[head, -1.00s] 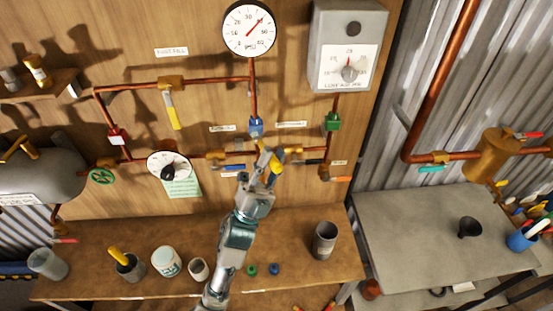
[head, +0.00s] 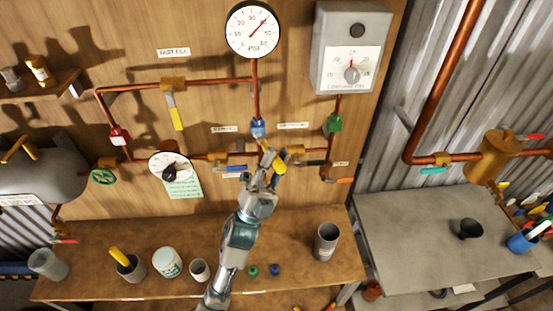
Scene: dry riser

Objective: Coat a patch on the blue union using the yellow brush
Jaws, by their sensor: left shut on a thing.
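The blue union (head: 258,128) sits on the vertical copper pipe below the large gauge in the head view. A green union (head: 333,124) and a red union (head: 118,136) sit on other pipes. My left gripper (head: 270,172) is just below the blue union, in front of the horizontal pipe. It is shut on the yellow brush (head: 280,167), whose yellow part shows at the fingers. A pale narrow part points up toward the union. I cannot tell whether its tip touches the union. My right gripper is not in view.
A grey table (head: 400,240) at right has free room. Pipes and valves crowd the board.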

